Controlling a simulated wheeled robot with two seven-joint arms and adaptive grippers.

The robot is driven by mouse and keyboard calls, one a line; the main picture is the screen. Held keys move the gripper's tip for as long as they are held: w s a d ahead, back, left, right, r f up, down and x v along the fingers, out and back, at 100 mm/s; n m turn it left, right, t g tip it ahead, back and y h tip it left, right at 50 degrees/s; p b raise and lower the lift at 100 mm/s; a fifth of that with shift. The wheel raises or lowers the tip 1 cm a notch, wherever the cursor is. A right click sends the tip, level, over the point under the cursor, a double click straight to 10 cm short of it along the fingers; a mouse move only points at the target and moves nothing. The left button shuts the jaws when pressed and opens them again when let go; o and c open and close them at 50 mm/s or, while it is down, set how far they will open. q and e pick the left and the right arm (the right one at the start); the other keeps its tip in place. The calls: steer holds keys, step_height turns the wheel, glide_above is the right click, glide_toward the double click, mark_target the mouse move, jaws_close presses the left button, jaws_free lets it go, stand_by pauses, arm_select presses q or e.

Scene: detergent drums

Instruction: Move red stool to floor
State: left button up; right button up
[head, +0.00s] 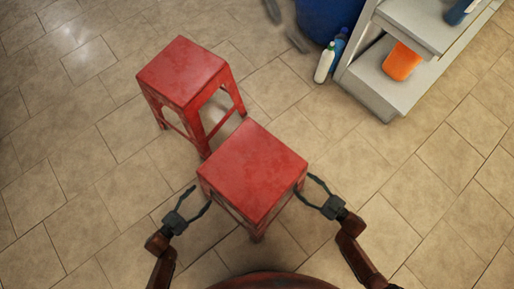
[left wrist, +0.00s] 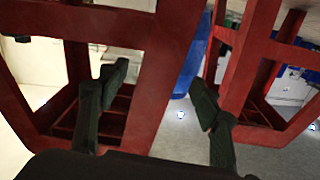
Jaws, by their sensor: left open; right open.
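Two red stools show in the head view. The nearer red stool (head: 253,170) is upright, with its square seat between my two grippers; its lower legs are mostly hidden, so I cannot tell whether it touches the floor. The farther red stool (head: 183,72) stands upright on the floor (head: 60,190), up and to the left. My left gripper (head: 199,197) is open beside the near stool's left side. In the left wrist view, its spread fingers (left wrist: 157,88) are in front of a red stool leg (left wrist: 150,95). My right gripper (head: 304,187) is open at the stool's right side.
A grey shelf (head: 375,85) with an orange item (head: 401,62) stands at the upper right. A white bottle (head: 325,62) and a blue drum (head: 328,15) are on the floor beside it. Bare tiles lie to the left and right.

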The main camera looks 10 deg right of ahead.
arm_select(q)
steer(key=shift+x, duration=2.6)
arm_select(e)
steer(key=shift+x, duration=2.55)
arm_select(q)
steer(key=shift+s+d, duration=0.1)
steer(key=c, duration=1.6)
arm_select(e)
steer(key=shift+a, duration=0.1)
steer(key=c, duration=1.6)
arm_select(q)
jaws_close()
arm_select(e)
jaws_close()
